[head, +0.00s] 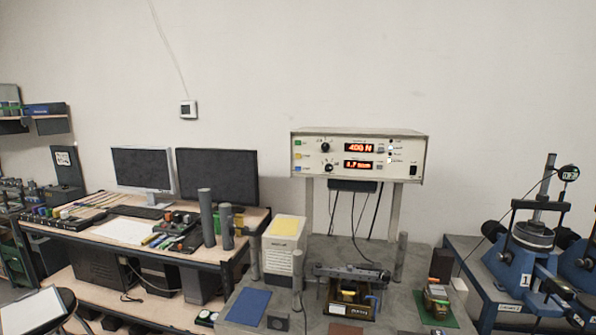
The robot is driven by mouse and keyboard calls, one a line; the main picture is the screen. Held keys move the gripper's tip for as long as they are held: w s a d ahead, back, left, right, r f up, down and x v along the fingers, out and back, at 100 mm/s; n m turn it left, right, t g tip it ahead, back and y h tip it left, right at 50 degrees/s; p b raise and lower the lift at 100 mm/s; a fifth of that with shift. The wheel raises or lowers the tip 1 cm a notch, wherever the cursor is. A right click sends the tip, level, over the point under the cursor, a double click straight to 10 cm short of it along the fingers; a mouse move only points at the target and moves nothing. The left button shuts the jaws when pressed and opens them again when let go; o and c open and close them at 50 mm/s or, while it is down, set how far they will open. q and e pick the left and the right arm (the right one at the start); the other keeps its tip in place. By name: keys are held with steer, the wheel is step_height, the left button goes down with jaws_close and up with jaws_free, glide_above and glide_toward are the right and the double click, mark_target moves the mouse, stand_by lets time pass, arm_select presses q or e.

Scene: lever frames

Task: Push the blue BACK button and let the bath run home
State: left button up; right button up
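A white control box (359,155) stands raised on posts above the grey bench. At its left edge are a green button (298,142), a yellow button (298,156) and a blue button (298,169), one above another. Their labels are too small to read. Two red displays are lit; the upper one (359,148) seems to read about 400. A small rig with a dark metal bar (350,271) across it stands on the bench below the box. I cannot tell whether it is the bath. Neither of my grippers is in view.
Grey upright posts (402,256) stand on the bench. A blue mat (248,306) and a white box with a yellow top (283,248) are at its left. A desk with monitors (217,177) is further left. Blue machines (524,255) stand at right.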

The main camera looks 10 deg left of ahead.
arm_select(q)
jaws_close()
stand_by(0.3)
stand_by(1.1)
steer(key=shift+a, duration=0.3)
